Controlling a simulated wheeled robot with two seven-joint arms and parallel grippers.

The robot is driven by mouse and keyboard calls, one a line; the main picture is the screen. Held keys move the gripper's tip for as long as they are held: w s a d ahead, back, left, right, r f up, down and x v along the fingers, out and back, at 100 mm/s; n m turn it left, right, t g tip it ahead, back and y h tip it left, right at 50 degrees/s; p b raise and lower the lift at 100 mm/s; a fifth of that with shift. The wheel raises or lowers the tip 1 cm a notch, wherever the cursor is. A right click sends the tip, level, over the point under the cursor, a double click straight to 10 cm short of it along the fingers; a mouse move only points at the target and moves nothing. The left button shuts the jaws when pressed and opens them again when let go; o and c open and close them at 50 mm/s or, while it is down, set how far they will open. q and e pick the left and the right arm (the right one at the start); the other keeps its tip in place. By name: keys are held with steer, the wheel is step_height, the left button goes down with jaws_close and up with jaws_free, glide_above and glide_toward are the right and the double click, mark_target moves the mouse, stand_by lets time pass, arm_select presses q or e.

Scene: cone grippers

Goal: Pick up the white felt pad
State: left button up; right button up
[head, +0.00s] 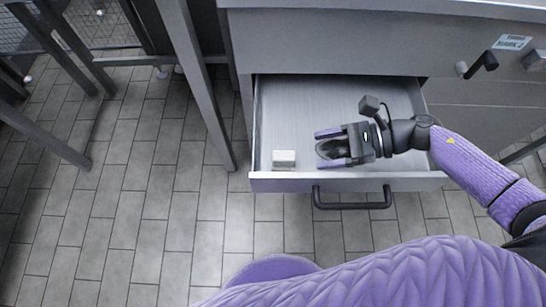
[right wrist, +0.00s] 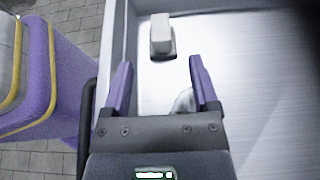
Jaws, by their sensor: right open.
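A small whitish block, which looks like the white felt pad (head: 284,160), lies in the front left corner of the open drawer. In the right wrist view the pad (right wrist: 160,32) is beyond the fingertips, apart from them. My right gripper (head: 328,148) is open over the drawer, to the right of the pad, with its purple fingers pointing left towards it. Both fingers also show in the right wrist view (right wrist: 160,68). My left gripper is out of view.
The grey drawer (head: 270,185) is pulled out, with a black handle (head: 352,205) on its front. A dark, rounded item (head: 331,149) shows between my right fingers; I cannot tell what it is. The drawer's back is mostly bare. Metal frame legs (head: 195,80) stand at left.

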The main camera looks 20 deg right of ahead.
mark_target(290, 155)
steer(key=b+x, duration=0.2)
steer(key=x, duration=0.6)
steer(key=shift+w+a+f, duration=0.1)
steer(key=shift+a, duration=0.25)
steer(key=shift+c, duration=1.3)
steer(key=c, duration=0.5)
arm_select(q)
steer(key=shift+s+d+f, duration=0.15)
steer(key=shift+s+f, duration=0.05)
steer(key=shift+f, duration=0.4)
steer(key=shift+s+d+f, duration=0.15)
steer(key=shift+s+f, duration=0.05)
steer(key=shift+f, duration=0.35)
arm_select(e)
jaws_close()
